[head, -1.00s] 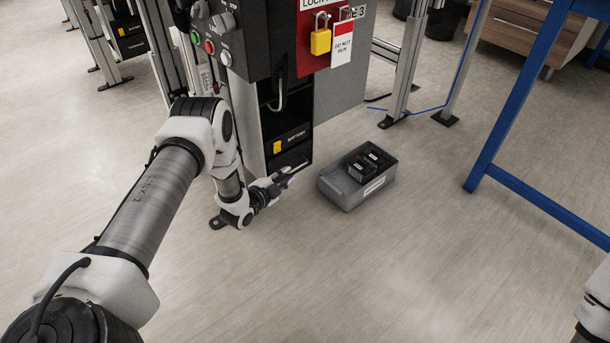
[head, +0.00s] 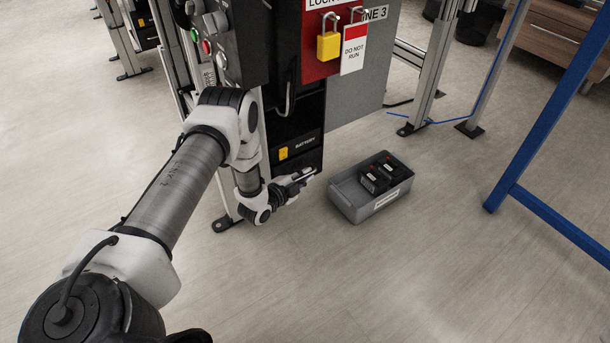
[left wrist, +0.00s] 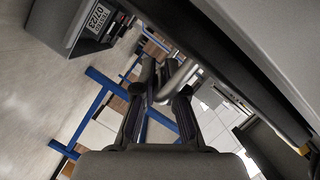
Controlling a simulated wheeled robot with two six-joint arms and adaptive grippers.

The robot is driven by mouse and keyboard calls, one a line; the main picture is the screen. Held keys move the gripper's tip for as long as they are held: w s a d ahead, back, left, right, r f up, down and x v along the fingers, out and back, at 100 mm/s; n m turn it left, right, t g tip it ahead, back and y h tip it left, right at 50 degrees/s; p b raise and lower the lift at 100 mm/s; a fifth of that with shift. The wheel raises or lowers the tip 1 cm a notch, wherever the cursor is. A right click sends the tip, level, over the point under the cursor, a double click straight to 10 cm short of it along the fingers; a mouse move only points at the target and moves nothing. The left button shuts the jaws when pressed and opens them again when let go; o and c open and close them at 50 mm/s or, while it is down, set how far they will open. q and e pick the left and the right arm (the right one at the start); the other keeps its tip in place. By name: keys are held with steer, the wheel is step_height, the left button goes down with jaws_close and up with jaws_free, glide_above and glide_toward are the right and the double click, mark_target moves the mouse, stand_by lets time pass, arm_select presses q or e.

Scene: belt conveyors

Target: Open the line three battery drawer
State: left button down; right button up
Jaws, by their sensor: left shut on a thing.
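The line three battery drawer (head: 305,141) is a black front low on the machine post, with a yellow mark and the word BATTERY. My left gripper (head: 301,179) is at the drawer's lower edge, shut on the drawer handle. In the left wrist view, a silver bar (left wrist: 176,80) that looks like the handle lies at the fingers of my left gripper (left wrist: 165,88). My gripper hides most of the handle in the head view. I cannot tell whether the drawer stands out from the post. My right gripper is not in view.
A grey bin (head: 357,211) with black batteries (head: 382,173) stands on the floor just right of my left gripper. A yellow padlock (head: 328,46) and a DO NOT RUN tag (head: 354,52) hang above. A blue frame (head: 520,150) stands at right. The front floor is clear.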

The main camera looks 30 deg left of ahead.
arm_select(q)
steer(key=s+d+p, duration=0.4)
steer(key=d, duration=0.6)
steer(key=shift+d+p, duration=0.15)
steer(key=shift+p, duration=0.25)
steer(key=shift+s, duration=0.1)
steer(key=c, duration=1.5)
jaws_free()
steer(key=v, duration=1.2)
